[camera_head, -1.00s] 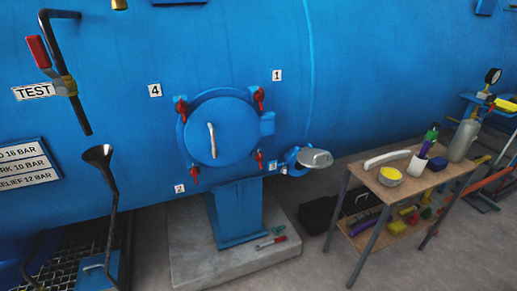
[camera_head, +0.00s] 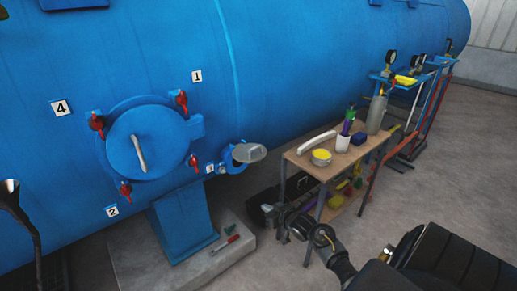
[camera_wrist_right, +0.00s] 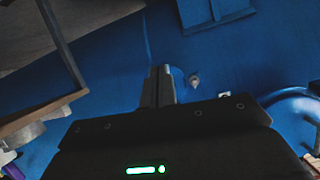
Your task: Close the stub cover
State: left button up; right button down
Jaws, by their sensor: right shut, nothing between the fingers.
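The stub cover (camera_head: 249,153) is a grey round disc in the head view. It stands swung out to the right of the short blue stub (camera_head: 229,160) on the tank, to the right of the big round door. The stub's mouth is partly hidden by the cover. My right gripper (camera_head: 298,226) is low in front of the table, below and to the right of the cover, and apart from it. Its fingers are together and empty in the right wrist view (camera_wrist_right: 160,72), against the blue tank. I cannot clearly make out the cover in that view.
The big blue door (camera_head: 148,145) with red clamps is left of the stub. A wooden table (camera_head: 300,157) with bottles, a cup and a bowl stands right of it, near my right arm. A stone plinth (camera_head: 135,265) is below. Floor is free at right.

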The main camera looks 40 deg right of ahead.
jog(key=w+d+r+t, duration=0.2)
jog(key=d+r+t, duration=0.1)
jog(key=r, duration=1.3)
notch_tip(320, 180, up, 10)
jog(key=n+t+p, duration=0.1)
jog(key=t, duration=0.1)
send_over(259, 157)
jog(key=w, duration=0.1)
jog(key=shift+r, duration=0.2)
notch_tip(259, 157, down, 2)
jog(key=shift+s+f+p, duration=0.15)
jog(key=shift+f+p, duration=0.05)
jog(key=shift+p, duration=0.15)
jog(key=shift+s+f, duration=0.3)
jog(key=shift+f, duration=0.55)
